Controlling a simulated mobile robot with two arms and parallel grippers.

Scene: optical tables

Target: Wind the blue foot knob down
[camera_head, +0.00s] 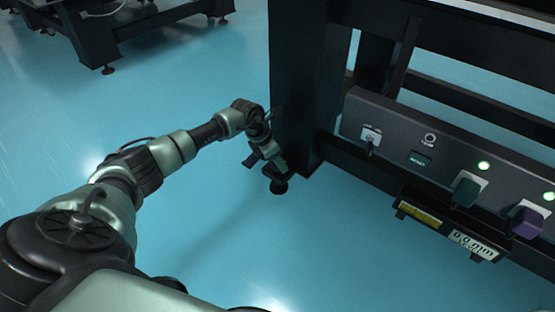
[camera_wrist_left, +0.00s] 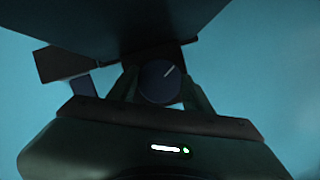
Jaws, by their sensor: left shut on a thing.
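The blue foot knob (camera_wrist_left: 158,84) shows in the left wrist view as a dark blue round knob with a pale line mark pointing to the upper right. It sits under the black table leg (camera_head: 296,90). My left gripper (camera_wrist_left: 160,92) has its two fingers on either side of the knob and is shut on it. The knob itself is hidden there. My right gripper is not in view.
A grey panel (camera_head: 385,143) with a teal plug (camera_head: 466,190) and a purple plug (camera_head: 525,222) is fixed to the frame right of the leg. Below it hangs a display reading about 0.0 mm (camera_head: 473,244). The blue floor left of the leg is clear. Another table (camera_head: 90,40) stands far back.

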